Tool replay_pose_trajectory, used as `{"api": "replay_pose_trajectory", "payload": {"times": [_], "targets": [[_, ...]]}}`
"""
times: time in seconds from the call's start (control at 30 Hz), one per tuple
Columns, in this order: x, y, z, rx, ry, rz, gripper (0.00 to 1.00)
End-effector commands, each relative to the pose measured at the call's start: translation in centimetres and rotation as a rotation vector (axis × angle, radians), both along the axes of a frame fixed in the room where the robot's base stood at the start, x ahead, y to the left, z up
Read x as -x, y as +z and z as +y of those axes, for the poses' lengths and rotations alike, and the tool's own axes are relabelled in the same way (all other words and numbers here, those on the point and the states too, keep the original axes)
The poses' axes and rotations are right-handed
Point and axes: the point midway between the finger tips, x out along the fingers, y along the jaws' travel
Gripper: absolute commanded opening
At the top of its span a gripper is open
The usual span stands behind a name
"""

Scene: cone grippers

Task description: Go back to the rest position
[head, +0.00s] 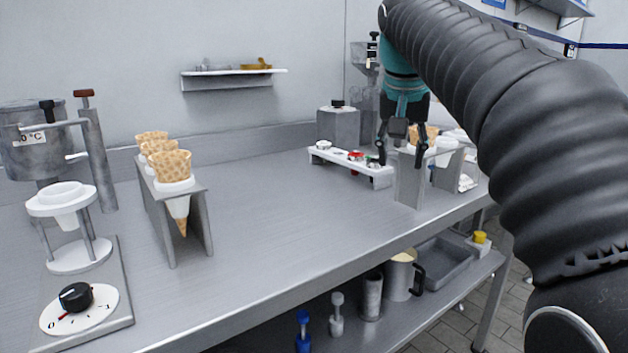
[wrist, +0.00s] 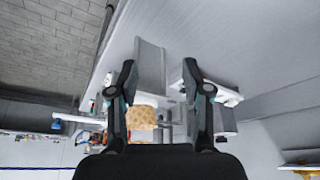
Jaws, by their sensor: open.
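My gripper (head: 402,158) hangs pointing down over the right part of the steel table, its two fingers apart and nothing seen between them. It stands in front of the right cone stand (head: 410,182), close to it; I cannot tell whether it touches. A waffle cone (head: 430,134) sits in that stand, partly hidden behind the fingers. In the wrist view my gripper (wrist: 158,80) shows both fingers spread, with a waffle cone (wrist: 142,118) seen beyond them and to the left of centre.
A left stand (head: 190,215) holds several waffle cones. A low white rack (head: 378,178) with small cups is beside my gripper. A dispenser with a dial (head: 75,297) stands at far left. The table's middle (head: 270,205) is clear. A lower shelf holds a jug (head: 400,277) and tray.

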Motion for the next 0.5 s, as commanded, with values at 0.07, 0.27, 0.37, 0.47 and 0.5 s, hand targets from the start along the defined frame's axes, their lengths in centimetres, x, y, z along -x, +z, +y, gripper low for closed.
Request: {"api": "replay_pose_trajectory", "payload": {"times": [0.07, 0.27, 0.37, 0.47, 0.5], "targets": [[0.7, -0.3, -0.1, 0.000, 0.010, -0.003, 0.49], [2.7, -1.8, -0.3, 0.002, 0.046, -0.010, 0.49], [4.1, -2.9, -0.4, 0.003, 0.069, -0.012, 0.49], [6.0, -4.5, -0.6, 0.003, 0.098, -0.020, 0.49], [6.9, -5.4, -0.6, 0.003, 0.110, -0.022, 0.49]]}}
